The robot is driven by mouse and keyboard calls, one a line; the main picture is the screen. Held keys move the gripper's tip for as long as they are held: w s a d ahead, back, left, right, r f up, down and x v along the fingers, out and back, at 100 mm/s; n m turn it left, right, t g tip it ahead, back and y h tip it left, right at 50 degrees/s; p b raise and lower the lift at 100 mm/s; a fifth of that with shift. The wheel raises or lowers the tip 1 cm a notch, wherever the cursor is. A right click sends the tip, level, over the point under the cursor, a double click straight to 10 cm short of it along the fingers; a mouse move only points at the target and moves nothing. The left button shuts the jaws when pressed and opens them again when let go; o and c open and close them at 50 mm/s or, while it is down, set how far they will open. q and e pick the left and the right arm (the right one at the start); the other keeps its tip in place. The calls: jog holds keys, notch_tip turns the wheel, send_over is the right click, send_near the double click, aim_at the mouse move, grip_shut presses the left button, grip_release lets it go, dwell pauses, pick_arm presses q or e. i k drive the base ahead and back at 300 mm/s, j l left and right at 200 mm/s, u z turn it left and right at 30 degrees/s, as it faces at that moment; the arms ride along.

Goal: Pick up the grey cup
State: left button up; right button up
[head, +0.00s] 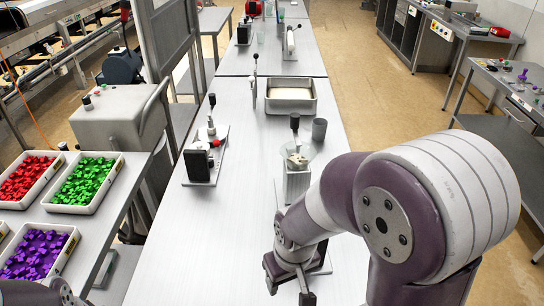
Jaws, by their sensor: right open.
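The grey cup (319,129) stands upright on the long metal table, right of centre, just behind and right of a small device with a clear dish and a black knob. My right gripper (288,288) is low over the near part of the table, nearer to me than the cup and well apart from it. Its jaws are open with nothing seen between them. My right arm fills the lower right. Only a dark piece of my left arm shows at the lower left corner; its gripper is not seen.
The device with the dish (297,182) stands between my right gripper and the cup. A metal tray with pale contents (291,106) lies behind. A black-boxed device (205,157) stands left. Bins of red, green and purple pieces (88,184) are at far left. The table's near left is clear.

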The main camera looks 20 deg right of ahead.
aim_at(320, 125)
jog(key=z, duration=1.1)
